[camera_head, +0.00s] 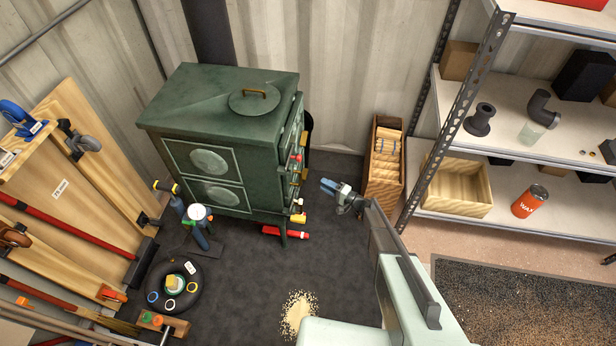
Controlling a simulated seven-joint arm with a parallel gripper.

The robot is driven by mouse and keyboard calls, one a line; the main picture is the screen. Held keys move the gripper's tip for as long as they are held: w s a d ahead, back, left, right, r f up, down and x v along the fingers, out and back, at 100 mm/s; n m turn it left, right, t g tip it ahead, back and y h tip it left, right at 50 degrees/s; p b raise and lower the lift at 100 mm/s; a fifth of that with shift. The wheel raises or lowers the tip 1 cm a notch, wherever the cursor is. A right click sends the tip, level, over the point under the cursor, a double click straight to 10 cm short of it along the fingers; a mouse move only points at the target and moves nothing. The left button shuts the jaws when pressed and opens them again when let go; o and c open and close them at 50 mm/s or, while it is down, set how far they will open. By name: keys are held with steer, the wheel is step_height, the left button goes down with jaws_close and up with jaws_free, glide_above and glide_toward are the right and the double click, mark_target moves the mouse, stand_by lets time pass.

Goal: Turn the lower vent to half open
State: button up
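The dark green stove (209,171) stands on the dark floor left of centre. Its front faces right and shows only edge-on, with small red, brass and yellow fittings down it. A red fitting (296,158) sits on the upper part, and a yellow and red fitting (298,218) sits near the bottom. I cannot tell which fitting is the lower vent, or how far it is turned. My gripper (326,185) is in front of the stove's front, apart from it, pointing left towards it. Its blue-tipped fingers are too small to tell whether they are open or shut. Nothing shows held in it.
A red cylinder (291,235) lies by the stove's foot. A wooden crate (383,190) stands behind my gripper, and metal shelves (464,110) stand at the right. A blue torch-like tool (194,228) and a black ring (192,300) are left. Pale grains (299,310) lie on the floor.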

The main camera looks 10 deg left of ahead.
mark_target(304, 174)
steer(key=x, duration=0.9)
steer(key=shift+a, duration=0.4)
steer(key=shift+w, duration=0.1)
steer(key=shift+c, duration=0.3)
jaws_close()
